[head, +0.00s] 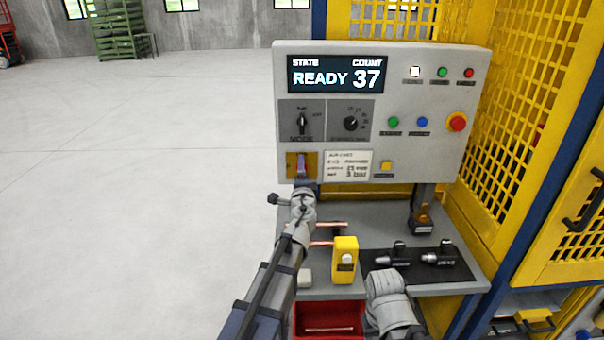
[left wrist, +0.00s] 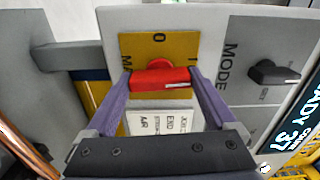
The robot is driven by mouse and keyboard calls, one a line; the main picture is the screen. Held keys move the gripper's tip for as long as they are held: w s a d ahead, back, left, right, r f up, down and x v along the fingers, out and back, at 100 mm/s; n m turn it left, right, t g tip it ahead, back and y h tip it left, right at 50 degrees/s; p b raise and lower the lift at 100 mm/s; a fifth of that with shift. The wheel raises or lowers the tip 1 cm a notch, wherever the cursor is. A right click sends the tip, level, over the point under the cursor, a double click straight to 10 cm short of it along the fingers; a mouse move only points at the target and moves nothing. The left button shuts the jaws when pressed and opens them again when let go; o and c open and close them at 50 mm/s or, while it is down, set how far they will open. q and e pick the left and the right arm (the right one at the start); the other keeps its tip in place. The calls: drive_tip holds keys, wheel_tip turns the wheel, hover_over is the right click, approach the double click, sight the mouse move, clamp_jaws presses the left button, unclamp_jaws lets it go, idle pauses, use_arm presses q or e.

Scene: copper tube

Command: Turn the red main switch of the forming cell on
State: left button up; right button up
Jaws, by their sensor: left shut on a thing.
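The red main switch (left wrist: 160,80) sits on a yellow plate (left wrist: 138,47) at the lower left of the control panel. My left gripper (left wrist: 163,92) is shut on its handle, with a purple finger at each end of the red part in the left wrist view. An "O" mark shows above the handle and an "I" mark near its right end in that view. In the head view my left gripper (head: 301,166) is at the yellow plate and hides most of the switch. My right arm shows at the lower right, but its gripper cannot be seen.
The panel's display (head: 337,75) reads READY 37. A mode knob (head: 302,122) is above the switch. Yellow mesh guarding stands at the right.

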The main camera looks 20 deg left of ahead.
use_arm(q)
drive_tip(key=shift+m, duration=0.5)
drive_tip(key=o, duration=1.1)
drive_tip(key=shift+c, duration=0.2)
drive_tip(key=shift+s, duration=0.1)
drive_tip(key=v, duration=0.7)
drive_tip(key=shift+s, duration=0.3)
drive_tip(key=shift+d, duration=0.15)
